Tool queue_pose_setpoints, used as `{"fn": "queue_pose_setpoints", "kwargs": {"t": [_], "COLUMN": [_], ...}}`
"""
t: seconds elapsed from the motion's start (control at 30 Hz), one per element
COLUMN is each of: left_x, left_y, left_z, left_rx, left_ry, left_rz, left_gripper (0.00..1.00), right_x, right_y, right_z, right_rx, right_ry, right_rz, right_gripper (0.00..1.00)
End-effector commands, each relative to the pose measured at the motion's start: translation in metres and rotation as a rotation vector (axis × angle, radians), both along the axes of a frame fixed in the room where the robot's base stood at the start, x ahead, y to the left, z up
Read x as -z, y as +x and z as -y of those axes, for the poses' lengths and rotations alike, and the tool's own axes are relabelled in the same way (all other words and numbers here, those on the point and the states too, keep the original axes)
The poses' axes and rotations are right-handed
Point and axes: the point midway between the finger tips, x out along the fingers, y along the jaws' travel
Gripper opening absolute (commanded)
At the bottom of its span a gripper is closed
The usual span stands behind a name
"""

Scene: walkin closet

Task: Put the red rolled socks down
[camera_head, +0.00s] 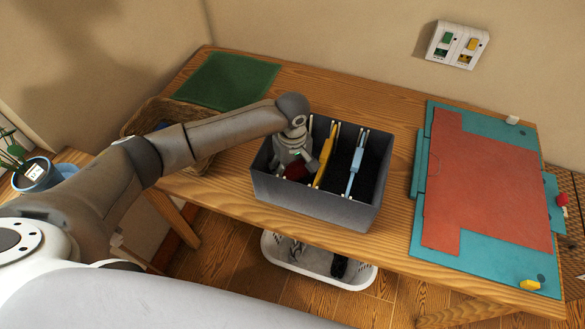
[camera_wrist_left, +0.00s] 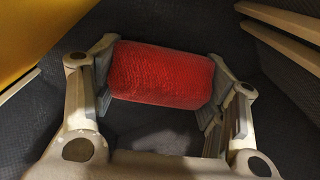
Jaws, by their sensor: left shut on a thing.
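The red rolled socks (camera_wrist_left: 162,74) sit crosswise between the two fingers of my left gripper (camera_wrist_left: 165,85) in the left wrist view, with a pad against each end. In the head view my left gripper (camera_head: 299,168) reaches down into the left compartment of the grey divided box (camera_head: 313,204). Only a small part of the red socks (camera_head: 295,172) shows there, below the gripper. Dark grey box walls surround the socks in the wrist view. I cannot tell whether the socks touch the box floor. My right gripper is not in view.
A wicker basket (camera_head: 142,118) and green mat (camera_head: 227,80) are to the left. A teal and red folding board (camera_head: 487,185) lies right. A white basket (camera_head: 322,264) stands below the table.

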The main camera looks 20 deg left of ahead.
Motion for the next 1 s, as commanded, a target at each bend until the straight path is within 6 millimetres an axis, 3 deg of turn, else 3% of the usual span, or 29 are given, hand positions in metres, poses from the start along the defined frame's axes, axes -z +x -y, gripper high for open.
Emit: {"fn": "queue_pose_setpoints", "kwargs": {"t": [0.17,0.2,0.37,0.77,1.0], "left_x": [0.002,0.003,0.003,-0.001,-0.042], "left_y": [0.000,0.000,0.000,0.001,0.001], "left_z": [0.000,0.000,0.000,0.000,0.000], "left_rx": [-0.001,0.000,0.000,0.000,0.001], "left_ry": [0.000,0.000,0.000,0.000,-0.002], "left_rz": [-0.001,0.000,0.000,0.001,0.004], "left_gripper": [0.51,0.69,0.88,0.88,0.88], "right_x": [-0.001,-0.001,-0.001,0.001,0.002], "right_y": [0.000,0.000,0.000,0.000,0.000], "right_z": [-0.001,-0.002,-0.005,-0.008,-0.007], "right_rx": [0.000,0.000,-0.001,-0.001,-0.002], "right_ry": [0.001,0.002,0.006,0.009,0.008], "right_rz": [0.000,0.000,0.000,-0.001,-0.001], "right_gripper": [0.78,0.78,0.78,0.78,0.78]}}
